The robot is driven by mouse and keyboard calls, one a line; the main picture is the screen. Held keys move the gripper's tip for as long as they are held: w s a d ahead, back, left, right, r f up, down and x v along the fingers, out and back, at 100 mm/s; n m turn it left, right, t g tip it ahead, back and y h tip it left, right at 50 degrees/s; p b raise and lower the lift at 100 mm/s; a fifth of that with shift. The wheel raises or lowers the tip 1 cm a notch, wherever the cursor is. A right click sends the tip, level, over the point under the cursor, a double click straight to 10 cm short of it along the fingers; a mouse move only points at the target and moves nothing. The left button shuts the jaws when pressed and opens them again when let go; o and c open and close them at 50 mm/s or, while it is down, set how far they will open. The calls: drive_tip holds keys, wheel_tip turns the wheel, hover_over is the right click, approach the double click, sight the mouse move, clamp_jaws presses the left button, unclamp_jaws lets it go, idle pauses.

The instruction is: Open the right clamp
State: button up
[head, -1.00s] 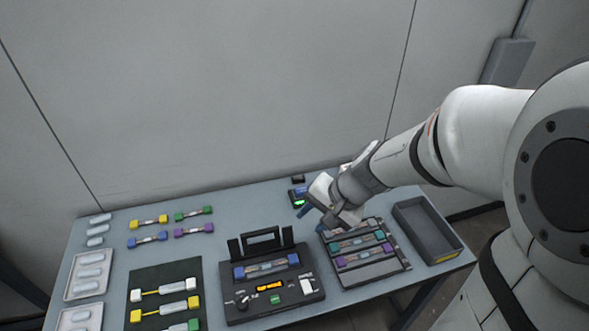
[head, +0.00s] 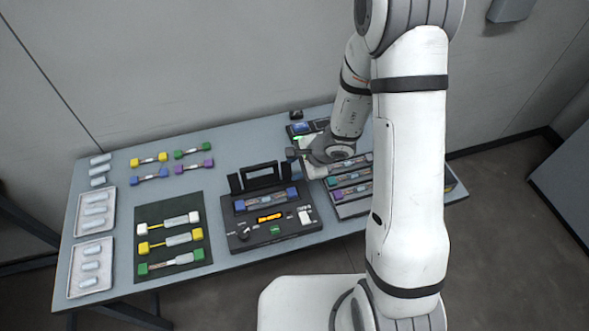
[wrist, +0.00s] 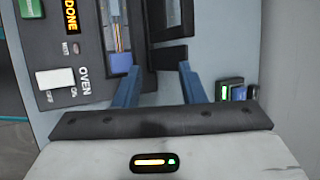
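The dark splicer (head: 312,222) stands mid-table with its lid frame (head: 262,171) raised. A blue clamp block sits at each end of the fibre piece in it; the right clamp (head: 292,193) also seems to be the blue block in the wrist view (wrist: 121,63). My gripper (head: 293,154) is behind and above the splicer's right side. In the wrist view my gripper (wrist: 158,68) has its two blue fingers well apart with nothing between them. The left finger overlaps the blue block's edge in the picture; I cannot tell whether they touch.
A rack with coloured fibre holders (head: 352,207) stands right of the splicer, partly hidden by my arm. A small lit device (head: 299,129) is at the back. A dark mat (head: 155,208) and pale trays (head: 78,227) lie left. The wrist view shows a DONE display (wrist: 71,17).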

sight(286, 169)
drive_tip(key=shift+s+a+f, duration=0.1)
drive_tip(key=shift+a+f, duration=0.1)
drive_tip(key=shift+f, duration=0.3)
drive_tip(key=shift+a+f, duration=0.2)
drive_tip(key=shift+f, duration=0.25)
drive_tip(key=shift+w+a+f, duration=0.2)
drive_tip(key=shift+w, duration=0.2)
clamp_jaws()
drive_tip(key=shift+r, duration=0.1)
